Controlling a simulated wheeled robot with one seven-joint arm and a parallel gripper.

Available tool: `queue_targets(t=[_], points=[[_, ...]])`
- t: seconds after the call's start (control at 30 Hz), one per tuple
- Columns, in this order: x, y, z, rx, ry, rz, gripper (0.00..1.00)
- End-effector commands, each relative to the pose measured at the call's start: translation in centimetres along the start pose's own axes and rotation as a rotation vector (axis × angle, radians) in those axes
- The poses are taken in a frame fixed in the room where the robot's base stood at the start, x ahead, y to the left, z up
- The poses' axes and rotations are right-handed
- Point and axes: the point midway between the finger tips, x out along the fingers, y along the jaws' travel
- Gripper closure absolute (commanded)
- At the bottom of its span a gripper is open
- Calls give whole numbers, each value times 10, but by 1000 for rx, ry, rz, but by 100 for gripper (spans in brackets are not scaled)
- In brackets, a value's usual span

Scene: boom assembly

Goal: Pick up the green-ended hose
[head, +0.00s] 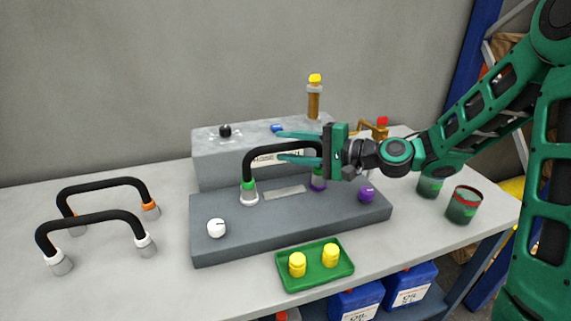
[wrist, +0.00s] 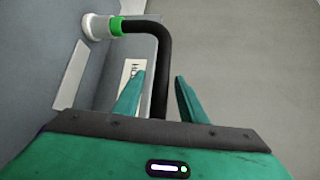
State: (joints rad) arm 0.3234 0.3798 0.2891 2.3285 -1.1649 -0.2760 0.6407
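The green-ended hose is a black arched hose (head: 262,151) on the grey base block, its green collar (head: 248,186) seated on a light round fitting at the left. It also shows in the wrist view (wrist: 163,55), with its green collar (wrist: 116,27) at upper left. Its right end stands by a purple fitting (head: 318,183) and is partly hidden by my gripper. My gripper (head: 277,146) is level with the top of the arch and open. In the wrist view its two fingers (wrist: 160,76) lie on either side of the hose, not visibly closed on it.
Two other black hoses, one orange-ended (head: 105,183) and one white-ended (head: 90,219), stand at the left. A green tray (head: 318,282) with yellow caps is in front. A grey raised block (head: 213,160) stands behind. Green cups (head: 464,206) are at right.

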Motion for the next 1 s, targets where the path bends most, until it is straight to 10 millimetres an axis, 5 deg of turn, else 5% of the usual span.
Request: queue_targets(t=[0.03, 0.17, 0.57, 0.83, 1.0], points=[[0, 0, 0, 0, 0, 0, 75], [0, 0, 0, 0, 0, 1, 100], [-1, -5, 1, -3, -1, 0, 100], [-6, -45, 7, -9, 0, -2, 100], [2, -60, 48, -7, -4, -1, 100]])
